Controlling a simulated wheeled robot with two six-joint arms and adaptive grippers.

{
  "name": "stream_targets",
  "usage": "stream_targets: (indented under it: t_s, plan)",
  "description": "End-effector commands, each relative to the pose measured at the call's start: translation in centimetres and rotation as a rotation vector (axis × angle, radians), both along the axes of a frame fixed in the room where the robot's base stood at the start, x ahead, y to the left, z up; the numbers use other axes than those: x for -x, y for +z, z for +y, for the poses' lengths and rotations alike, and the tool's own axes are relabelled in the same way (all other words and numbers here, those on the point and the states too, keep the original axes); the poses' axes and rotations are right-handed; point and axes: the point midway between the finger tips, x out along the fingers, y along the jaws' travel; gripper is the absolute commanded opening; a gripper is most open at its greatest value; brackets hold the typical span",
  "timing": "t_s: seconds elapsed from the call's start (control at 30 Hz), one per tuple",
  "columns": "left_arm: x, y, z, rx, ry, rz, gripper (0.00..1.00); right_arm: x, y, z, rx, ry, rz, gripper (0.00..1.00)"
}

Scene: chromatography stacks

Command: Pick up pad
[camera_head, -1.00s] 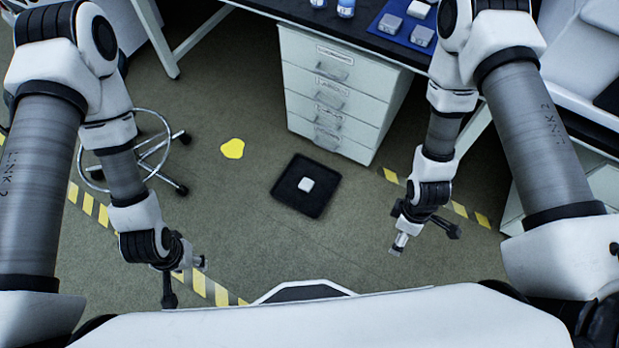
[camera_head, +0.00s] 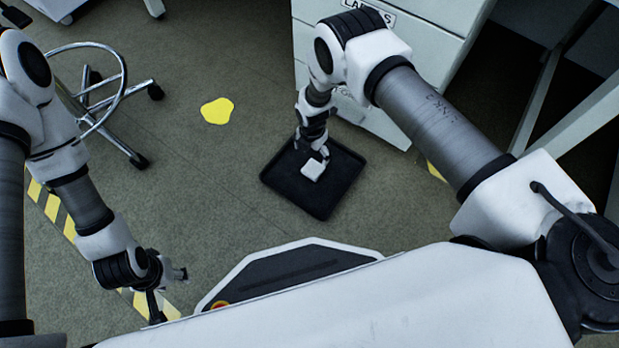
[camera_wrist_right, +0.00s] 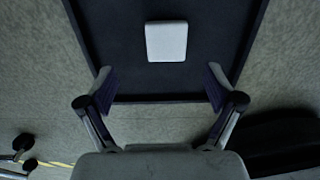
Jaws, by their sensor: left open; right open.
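The white pad (camera_head: 313,169) lies flat in a black square tray (camera_head: 285,188) on the floor. In the right wrist view the pad (camera_wrist_right: 166,41) shows ahead of the fingers, inside the dark tray (camera_wrist_right: 110,45). My right gripper (camera_head: 317,155) is over the tray, close to the pad, and partly hidden by its own wrist. In the right wrist view its two fingers (camera_wrist_right: 160,90) are spread wide with nothing between the tips. My left gripper (camera_head: 181,274) hangs empty at lower left, away from the tray.
A yellow patch (camera_head: 217,111) lies on the floor left of the tray. A wheeled stool base (camera_head: 120,100) stands at upper left. White drawers (camera_head: 440,35) stand behind the tray. Striped floor tape (camera_head: 50,207) runs at left.

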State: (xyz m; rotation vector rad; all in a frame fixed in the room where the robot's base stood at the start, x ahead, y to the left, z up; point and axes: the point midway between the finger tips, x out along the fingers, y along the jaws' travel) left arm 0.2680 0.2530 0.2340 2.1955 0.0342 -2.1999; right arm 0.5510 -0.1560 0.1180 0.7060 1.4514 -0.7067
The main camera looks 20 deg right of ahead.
Motion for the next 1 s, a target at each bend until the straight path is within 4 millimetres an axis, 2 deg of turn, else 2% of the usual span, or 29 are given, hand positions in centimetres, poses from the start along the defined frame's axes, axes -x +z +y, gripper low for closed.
stream_targets:
  t_s: [0.03, 0.33, 0.53, 0.77, 0.8, 0.93, 1.0]
  plan:
    - [0.0, -0.8, 0.0, 0.000, 0.000, -0.001, 0.50, 0.0, -0.9, 0.0, 0.000, -0.001, 0.000, 0.92]
    - [-0.1, -3.0, 0.0, 0.000, 0.002, -0.003, 0.50, 0.5, -4.5, -0.1, 0.000, -0.003, 0.003, 0.92]
    - [-0.2, -5.9, 0.1, -0.001, 0.008, -0.007, 0.50, 1.0, -8.1, -0.2, -0.001, -0.002, 0.002, 0.92]
    - [-0.3, -5.6, 0.1, -0.001, 0.009, -0.008, 0.50, 1.0, -8.1, -0.2, 0.000, -0.003, 0.001, 0.92]
    - [-0.3, -5.6, 0.1, -0.001, 0.009, -0.008, 0.50, 1.0, -8.1, -0.2, 0.000, -0.003, 0.001, 0.88]
    - [-0.3, -5.6, 0.1, -0.001, 0.009, -0.008, 0.50, 1.0, -8.1, -0.2, 0.000, -0.003, 0.001, 0.46]
    - [-0.3, -5.6, 0.1, -0.001, 0.009, -0.008, 0.50, 1.0, -8.1, -0.2, -0.001, -0.003, 0.002, 0.44]
